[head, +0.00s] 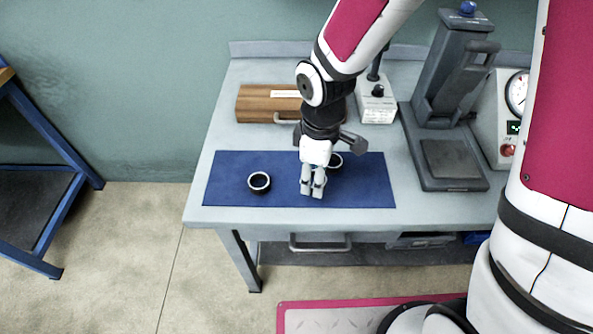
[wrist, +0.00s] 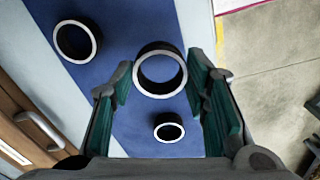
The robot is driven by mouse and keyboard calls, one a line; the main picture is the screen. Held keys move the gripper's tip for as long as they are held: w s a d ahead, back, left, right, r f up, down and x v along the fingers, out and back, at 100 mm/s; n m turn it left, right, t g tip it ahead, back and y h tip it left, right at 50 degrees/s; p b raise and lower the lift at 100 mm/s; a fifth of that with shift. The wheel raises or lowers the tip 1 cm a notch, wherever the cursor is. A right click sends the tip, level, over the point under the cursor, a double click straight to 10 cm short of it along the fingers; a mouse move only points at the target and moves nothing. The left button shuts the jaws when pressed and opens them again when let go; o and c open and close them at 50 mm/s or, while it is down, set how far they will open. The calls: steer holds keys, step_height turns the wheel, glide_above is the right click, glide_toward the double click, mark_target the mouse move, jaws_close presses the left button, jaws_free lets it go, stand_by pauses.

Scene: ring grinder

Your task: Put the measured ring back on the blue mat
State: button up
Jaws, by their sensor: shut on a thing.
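The blue mat (head: 228,165) lies on the grey bench. One dark ring with a pale rim (head: 259,182) sits on the mat's left part; it also shows in the wrist view (wrist: 169,128). Another ring (head: 335,160) is near the mat's back edge, partly behind my gripper; it shows at upper left in the wrist view (wrist: 77,41). My gripper (head: 312,190) points down over the mat between these two. In the wrist view it is shut on a third ring (wrist: 160,53), held between its fingertips. I cannot tell whether this ring touches the mat.
A brown wooden case (head: 265,103) stands behind the mat. To the right are a small grey box (head: 376,108), a dark press-like stand (head: 453,160) and a unit with a dial (head: 515,92). The mat's right part is clear. The bench's front edge is close by.

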mark_target(298, 182)
steer(key=w+a, duration=0.3)
steer(key=shift+w+a+f, duration=0.25)
steer(key=shift+w+a, duration=0.1)
steer(key=shift+a, duration=0.05)
steer(key=shift+f, duration=1.75)
steer(key=shift+f, duration=0.2)
steer(key=o, duration=1.3)
steer(key=shift+o, duration=0.2)
step_height(298, 182, up, 12)
steer(key=shift+r, duration=0.2)
